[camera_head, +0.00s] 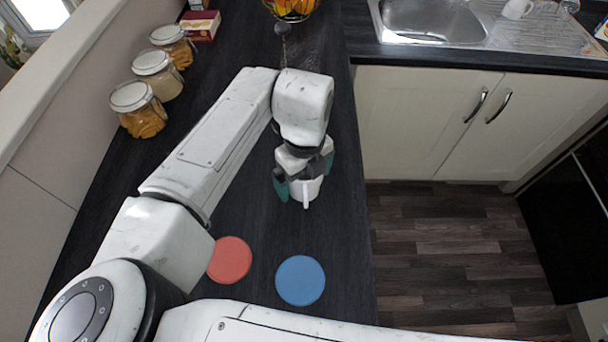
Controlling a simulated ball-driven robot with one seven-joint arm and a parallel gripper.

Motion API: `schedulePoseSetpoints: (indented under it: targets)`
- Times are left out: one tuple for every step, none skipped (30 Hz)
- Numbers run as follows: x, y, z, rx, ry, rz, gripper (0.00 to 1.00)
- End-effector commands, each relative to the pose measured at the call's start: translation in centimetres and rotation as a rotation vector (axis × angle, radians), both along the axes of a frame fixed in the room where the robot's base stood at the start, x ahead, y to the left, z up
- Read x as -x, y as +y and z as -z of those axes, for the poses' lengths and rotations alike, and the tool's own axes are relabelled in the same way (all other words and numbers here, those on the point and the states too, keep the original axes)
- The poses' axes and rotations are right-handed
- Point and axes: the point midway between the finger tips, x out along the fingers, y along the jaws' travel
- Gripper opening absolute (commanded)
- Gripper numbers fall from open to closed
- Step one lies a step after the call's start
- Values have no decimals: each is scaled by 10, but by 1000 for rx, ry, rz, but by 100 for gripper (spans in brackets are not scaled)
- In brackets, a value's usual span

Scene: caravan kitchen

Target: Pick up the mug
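A white mug (306,190) stands on the dark countertop (255,215), its handle toward the camera. My gripper (298,186) is right over the mug and points down. One teal finger shows at the mug's left side and a bit of teal shows at its upper right, so the fingers are on either side of it. The gripper body hides the mug's top. I cannot tell whether the fingers touch the mug or stand a little apart from it.
A red disc (230,260) and a blue disc (300,280) lie in front of the mug. Several lidded jars (139,110) line the wall at left. A fruit bowl (291,8) is at the back. A sink (430,20) is at the upper right. The counter's right edge is near the mug.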

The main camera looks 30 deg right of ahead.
Motion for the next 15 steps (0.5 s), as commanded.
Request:
schedulePoseSetpoints:
  targets:
    - [0,0,3,0,2,0,100]
    - [0,0,5,0,2,0,100]
    - [0,0,6,1,1,0,100]
    - [0,0,7,1,1,0,100]
    - [0,0,7,1,1,1,100]
    - [0,0,7,1,0,1,100]
    - [0,0,7,1,0,1,100]
    - [0,0,7,1,0,1,100]
    - [0,0,7,1,0,0,100]
    - [0,0,7,1,0,1,98]
    - [0,0,7,1,0,1,95]
    - [0,0,7,0,0,0,91]
    - [0,0,7,0,0,1,88]
    - [0,0,7,0,0,0,86]
    - [0,0,7,0,0,0,82]
